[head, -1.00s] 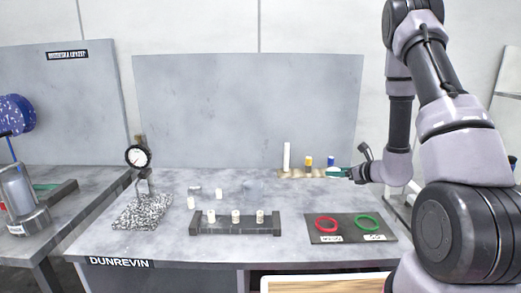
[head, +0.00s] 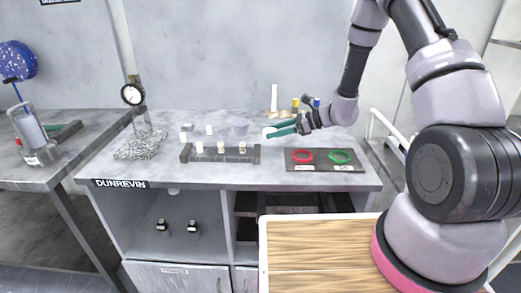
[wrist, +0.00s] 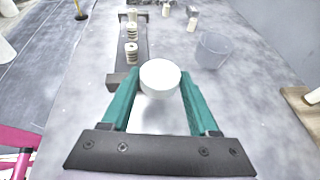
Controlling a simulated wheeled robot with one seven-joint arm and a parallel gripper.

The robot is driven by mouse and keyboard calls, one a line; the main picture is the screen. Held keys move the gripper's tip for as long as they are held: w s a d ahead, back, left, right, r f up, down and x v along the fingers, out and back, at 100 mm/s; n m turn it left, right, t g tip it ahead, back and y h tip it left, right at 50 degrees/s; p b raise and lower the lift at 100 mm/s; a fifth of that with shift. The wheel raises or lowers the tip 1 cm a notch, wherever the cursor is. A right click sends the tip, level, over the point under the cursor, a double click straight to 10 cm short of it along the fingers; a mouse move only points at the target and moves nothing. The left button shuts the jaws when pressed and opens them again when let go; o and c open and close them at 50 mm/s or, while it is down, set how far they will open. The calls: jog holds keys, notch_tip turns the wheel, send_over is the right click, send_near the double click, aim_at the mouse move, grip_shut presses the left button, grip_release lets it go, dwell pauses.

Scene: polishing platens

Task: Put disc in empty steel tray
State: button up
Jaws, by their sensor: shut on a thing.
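My gripper (head: 272,131) has green fingers and is shut on a white disc (wrist: 160,75), held between the fingertips in the wrist view. In the head view the gripper is above the rear right part of the grey bench, left of the small bottles. The disc shows there only as a small pale spot at the fingertips. I cannot make out a thing that is clearly an empty steel tray. A dark board (head: 325,168) at the bench's right carries a red ring (head: 302,157) and a green ring (head: 341,157), with labels too small to read.
A dark rack (head: 187,154) holds several pale cylinders; more stand behind it. A translucent cup (wrist: 213,48) stands near the rack. Small bottles (head: 295,106) stand at the back. A dial gauge (head: 132,95) stands at left. A wooden-topped surface (head: 310,250) lies in front.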

aim_at(275, 152)
jog(key=shift+f, duration=3.15)
jog(key=shift+f, duration=0.1)
jog(key=o, duration=1.4)
jog(key=shift+o, duration=0.2)
